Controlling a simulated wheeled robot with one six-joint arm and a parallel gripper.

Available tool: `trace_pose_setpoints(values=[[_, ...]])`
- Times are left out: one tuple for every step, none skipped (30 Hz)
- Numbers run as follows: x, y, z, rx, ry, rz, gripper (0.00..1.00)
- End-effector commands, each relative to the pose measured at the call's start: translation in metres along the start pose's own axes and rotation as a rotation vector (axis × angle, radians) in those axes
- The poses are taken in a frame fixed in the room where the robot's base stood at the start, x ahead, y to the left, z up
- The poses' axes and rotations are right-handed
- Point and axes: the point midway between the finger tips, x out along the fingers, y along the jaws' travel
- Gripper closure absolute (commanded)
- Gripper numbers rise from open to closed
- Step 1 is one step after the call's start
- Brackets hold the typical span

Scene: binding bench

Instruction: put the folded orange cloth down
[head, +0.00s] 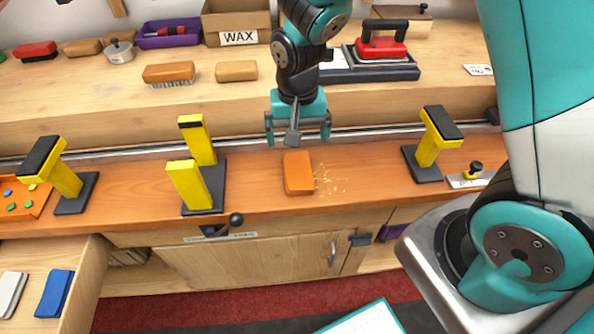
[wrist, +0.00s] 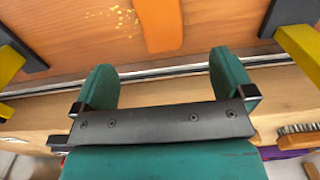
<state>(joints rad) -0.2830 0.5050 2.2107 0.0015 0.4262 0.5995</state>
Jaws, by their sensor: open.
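The folded orange cloth (head: 298,172) lies flat on the lower wooden bench top, near its middle. It also shows in the wrist view (wrist: 160,24), cut off by the top edge. My gripper (head: 298,138) is above and behind the cloth, over the bench's rail, with a visible gap to the cloth. In the wrist view my gripper (wrist: 165,80) has its two teal fingers wide apart with nothing between them.
Yellow posts (head: 188,184) stand left of the cloth and another yellow post (head: 436,138) stands to the right. Yellow crumbs (head: 330,182) lie just right of the cloth. A brush (head: 168,74), a wooden block (head: 236,71) and a WAX box (head: 238,22) sit on the raised shelf behind.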

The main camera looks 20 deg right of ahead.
Motion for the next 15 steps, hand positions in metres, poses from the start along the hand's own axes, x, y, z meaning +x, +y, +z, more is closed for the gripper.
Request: trace_pose_setpoints(values=[[0.013, 0.001, 0.001, -0.001, -0.006, 0.004, 0.0], [0.02, 0.001, 0.002, -0.001, -0.006, 0.004, 0.0], [0.028, 0.001, 0.001, -0.002, -0.006, 0.004, 0.0], [0.034, 0.0, 0.001, -0.002, -0.005, 0.003, 0.0], [0.039, 0.001, 0.002, -0.002, -0.005, 0.003, 0.0], [0.045, 0.0, 0.001, -0.002, -0.004, 0.002, 0.0], [0.049, 0.0, 0.001, -0.002, -0.004, 0.002, 0.0], [0.052, 0.0, 0.001, -0.002, -0.003, 0.001, 0.0], [0.056, 0.0, 0.001, -0.002, -0.002, 0.0, 0.0], [0.058, 0.0, 0.001, -0.003, -0.002, 0.0, 0.0], [0.059, 0.0, 0.001, -0.003, -0.001, 0.0, 0.0], [0.061, 0.0, 0.0, -0.003, -0.001, -0.001, 0.0], [0.063, 0.0, 0.0, -0.003, -0.001, -0.001, 0.0], [0.065, 0.0, 0.0, -0.003, -0.002, 0.0, 0.0], [0.069, 0.0, 0.0, -0.003, -0.003, 0.0, 0.0]])
